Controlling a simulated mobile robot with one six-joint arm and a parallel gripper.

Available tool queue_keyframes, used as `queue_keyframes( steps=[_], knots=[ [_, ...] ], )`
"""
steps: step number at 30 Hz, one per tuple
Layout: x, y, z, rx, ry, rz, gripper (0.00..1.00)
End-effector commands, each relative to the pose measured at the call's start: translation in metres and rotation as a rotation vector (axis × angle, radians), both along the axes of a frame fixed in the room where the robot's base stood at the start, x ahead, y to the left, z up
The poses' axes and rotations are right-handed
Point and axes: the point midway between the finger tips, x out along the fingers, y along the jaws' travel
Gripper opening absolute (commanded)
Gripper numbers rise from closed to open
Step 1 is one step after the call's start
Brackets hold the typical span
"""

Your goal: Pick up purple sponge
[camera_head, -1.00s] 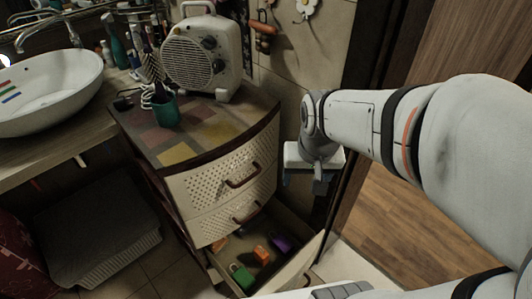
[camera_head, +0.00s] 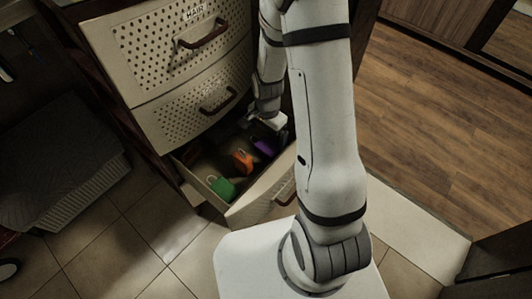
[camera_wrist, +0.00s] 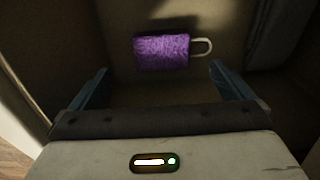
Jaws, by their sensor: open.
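The purple sponge (camera_head: 264,147) lies in the open bottom drawer (camera_head: 273,199), at the right end of a row of coloured items. In the wrist view the purple sponge (camera_wrist: 162,52) shows as a textured block with a pale loop at its right end. My gripper (camera_head: 268,122) is over the drawer, close to the sponge. In the wrist view my gripper (camera_wrist: 158,82) has its two blue fingers wide apart, with nothing between them. The sponge lies ahead of the fingertips, roughly centred between them. I cannot tell the exact height of the gripper above it.
An orange item (camera_head: 242,161) and a green item (camera_head: 222,187) lie in the same drawer, left of the sponge. Closed perforated drawers (camera_head: 185,110) rise above it. A dark box (camera_head: 58,160) stands at the left. Tiled floor is clear in front.

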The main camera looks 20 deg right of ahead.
Motion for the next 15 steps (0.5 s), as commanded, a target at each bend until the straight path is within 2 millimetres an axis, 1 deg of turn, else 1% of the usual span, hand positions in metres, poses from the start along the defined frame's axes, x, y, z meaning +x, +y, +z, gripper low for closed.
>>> queue_keyframes(
  steps=[1, 3, 8, 15],
  knots=[
    [0.0, 0.0, -0.009, 0.0, 0.002, -0.002, 1.0],
    [0.0, 0.0, -0.016, 0.0, 0.002, -0.001, 1.0],
    [0.001, -0.002, -0.029, 0.0, 0.001, -0.001, 1.0],
    [0.004, -0.005, -0.065, 0.0, 0.004, 0.0, 1.0]
  ],
)
